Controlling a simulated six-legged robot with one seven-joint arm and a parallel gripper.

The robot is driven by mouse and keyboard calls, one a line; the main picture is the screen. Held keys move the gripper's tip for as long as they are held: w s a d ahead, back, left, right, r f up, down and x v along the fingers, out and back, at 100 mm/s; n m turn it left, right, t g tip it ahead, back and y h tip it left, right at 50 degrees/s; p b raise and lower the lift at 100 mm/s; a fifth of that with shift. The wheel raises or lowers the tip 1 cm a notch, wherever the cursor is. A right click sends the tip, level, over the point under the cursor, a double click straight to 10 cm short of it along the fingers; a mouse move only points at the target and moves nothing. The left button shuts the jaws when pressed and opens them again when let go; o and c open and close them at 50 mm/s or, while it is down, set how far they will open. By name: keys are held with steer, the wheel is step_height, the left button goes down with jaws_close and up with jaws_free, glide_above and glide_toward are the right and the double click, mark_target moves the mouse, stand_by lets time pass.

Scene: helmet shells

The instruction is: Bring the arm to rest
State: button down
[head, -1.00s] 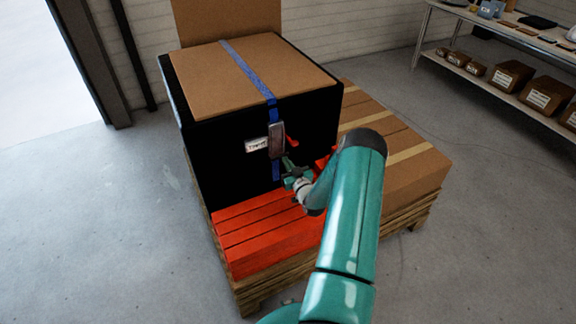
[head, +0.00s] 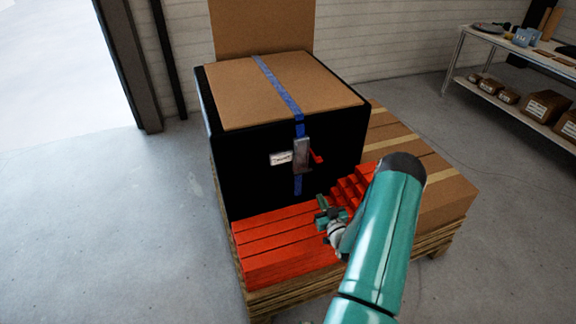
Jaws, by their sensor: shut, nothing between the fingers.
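My gripper (head: 322,205) is in the head view, small and partly hidden by my teal arm. It is shut and empty, in front of the black case (head: 240,185) and above the red slatted pieces (head: 285,240). It is apart from the metal buckle (head: 302,156) on the case's front. A red lever (head: 317,157) sticks out to the right of the buckle. A blue strap (head: 275,83) runs over the case's cardboard top and down its front.
The case and taped cardboard boxes (head: 450,195) stand on a wooden pallet (head: 258,300). A metal shelf (head: 500,105) with cartons stands at the right. A cardboard sheet (head: 262,28) stands behind the case. The grey floor (head: 180,235) at the left is clear.

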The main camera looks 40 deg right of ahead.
steer(key=shift+r, duration=0.1)
steer(key=w+a+r+n+g+y, duration=0.1)
steer(key=w+a+r+g, duration=0.1)
steer(key=w+a+r, duration=0.3)
steer(key=w+a+r+n+g, duration=0.1)
steer(key=w+r+g, duration=0.1)
steer(key=r, duration=0.5)
steer(key=w+a+r+n+g+y, duration=0.1)
steer(key=w+a+r, duration=0.25)
steer(key=r, duration=0.35)
steer(key=s+a+r+g, duration=0.1)
steer(key=a+r+g, duration=0.1)
steer(key=a+r, duration=0.45)
steer(key=s+a+r+g+y, duration=0.1)
steer(key=s+a+r+g, duration=0.2)
steer(key=s+a+r, duration=0.85)
steer(key=s+a+g+y, duration=0.2)
steer(key=s+a, duration=1)
steer(key=s, duration=0.4)
steer(key=shift+r+g+y, duration=0.15)
steer(key=shift+g+y, duration=0.15)
steer(key=shift+g, duration=0.1)
